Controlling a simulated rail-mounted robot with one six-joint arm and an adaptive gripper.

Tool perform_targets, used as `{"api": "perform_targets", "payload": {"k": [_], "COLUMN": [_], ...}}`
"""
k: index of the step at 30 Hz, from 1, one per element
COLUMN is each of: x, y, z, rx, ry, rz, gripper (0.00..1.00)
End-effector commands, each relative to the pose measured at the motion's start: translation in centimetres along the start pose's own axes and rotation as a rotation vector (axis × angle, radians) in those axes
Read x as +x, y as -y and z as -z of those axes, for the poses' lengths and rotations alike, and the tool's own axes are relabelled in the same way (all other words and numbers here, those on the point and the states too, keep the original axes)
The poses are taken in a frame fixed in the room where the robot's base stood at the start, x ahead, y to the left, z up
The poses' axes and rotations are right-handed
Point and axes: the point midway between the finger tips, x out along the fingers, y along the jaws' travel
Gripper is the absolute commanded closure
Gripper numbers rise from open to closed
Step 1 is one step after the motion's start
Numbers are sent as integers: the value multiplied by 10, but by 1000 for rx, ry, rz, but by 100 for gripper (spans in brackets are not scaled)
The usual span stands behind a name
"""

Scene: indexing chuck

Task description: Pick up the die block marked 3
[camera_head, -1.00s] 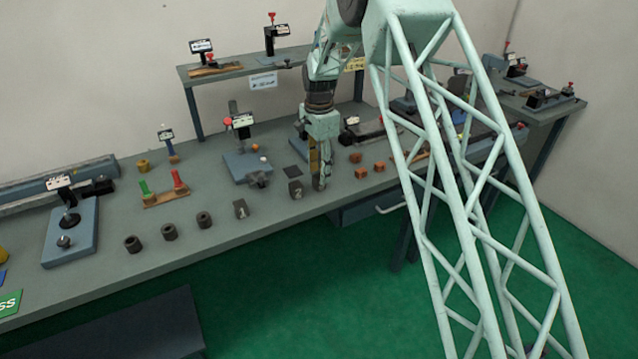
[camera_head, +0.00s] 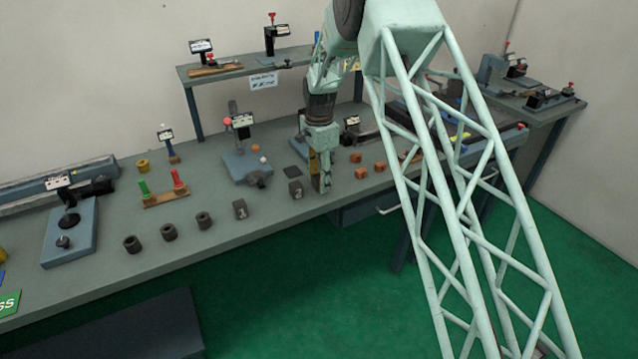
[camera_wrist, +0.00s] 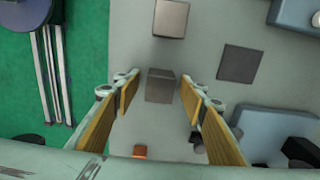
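My gripper (camera_head: 321,178) points down at the front edge of the bench. In the wrist view my gripper (camera_wrist: 159,88) is open, with a dark grey block (camera_wrist: 160,86) between its yellow-padded fingers and gaps on both sides. No number shows on this block there, and my gripper hides it in the head view. The block marked 2 (camera_head: 296,189) stands just left of my gripper, and the block marked 1 (camera_head: 240,209) stands farther left. Another grey block (camera_wrist: 171,18) is at the top of the wrist view.
Several orange cubes (camera_head: 361,172) lie right of my gripper. A dark flat square (camera_head: 295,171) lies behind block 2. A blue fixture (camera_head: 247,167) stands farther back. Several dark cylinders (camera_head: 168,232) stand along the front left. Green floor lies beyond the bench edge.

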Motion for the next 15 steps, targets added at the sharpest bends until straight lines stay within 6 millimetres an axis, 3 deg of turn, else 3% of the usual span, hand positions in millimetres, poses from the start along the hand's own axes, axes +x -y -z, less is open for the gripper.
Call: {"api": "perform_targets", "payload": {"k": [13,15], "x": [0,-1], "y": [0,0], "z": [0,0], "rx": [0,0], "ry": [0,0], "rz": [0,1], "gripper": [98,98]}}
